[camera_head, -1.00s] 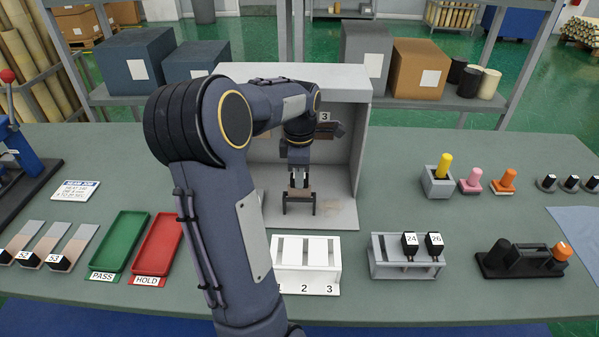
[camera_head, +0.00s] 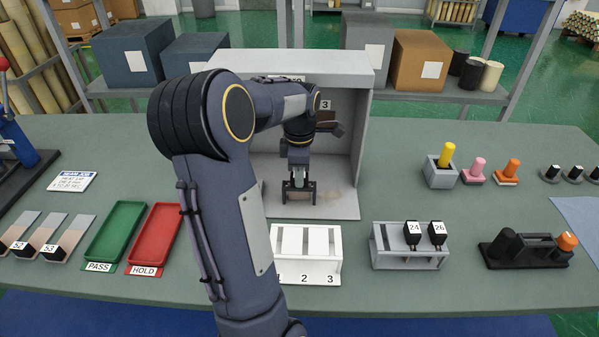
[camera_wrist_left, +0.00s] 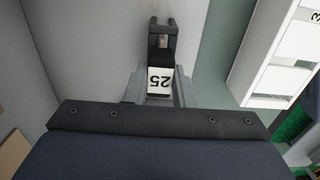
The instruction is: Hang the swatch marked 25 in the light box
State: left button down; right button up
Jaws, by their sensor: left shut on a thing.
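The swatch marked 25 (camera_wrist_left: 160,80) shows its white label and dark block between the grey fingers of my left gripper (camera_wrist_left: 160,89) in the left wrist view. My left gripper (camera_head: 299,184) is shut on it, low inside the open front of the grey light box (camera_head: 340,208) in the head view. A dark forked piece (camera_wrist_left: 163,38) shows just beyond the label; I cannot tell whether it touches the swatch. A label 3 (camera_head: 325,104) and a dark brown piece (camera_head: 327,118) show at the box's back, partly behind my arm. My right gripper is not in view.
A white slotted rack (camera_head: 322,266) stands in front of the light box. A grey rack (camera_head: 388,258) holds swatches 24 (camera_head: 413,229) and 26 (camera_head: 437,229). Green (camera_head: 116,231) and red (camera_head: 157,233) trays lie left of my arm.

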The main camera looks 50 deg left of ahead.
pick_arm(q)
jog(key=c, duration=1.1)
grip_release()
jog(key=shift+c, duration=0.2)
notch_tip(320, 180, up, 8)
jog(key=shift+f, duration=0.1)
jog(key=shift+d, duration=0.1)
jog(key=s+d+f+m+t+h, duration=0.1)
jog(key=s+d+m, duration=0.3)
jog(key=d+m, duration=0.4)
jog(key=s+d+f+m+t+h, duration=0.1)
jog(key=s+d+m, duration=0.3)
jog(key=d+m, duration=0.5)
jog(key=s+d+f+m+t+h, duration=0.1)
jog(key=s+d+f+m+t, duration=0.1)
jog(key=d+m, duration=0.7)
jog(key=shift+s+d+t+h, duration=0.4)
jog(key=shift+s+d+t, duration=0.4)
jog(key=shift+s+d, duration=0.35)
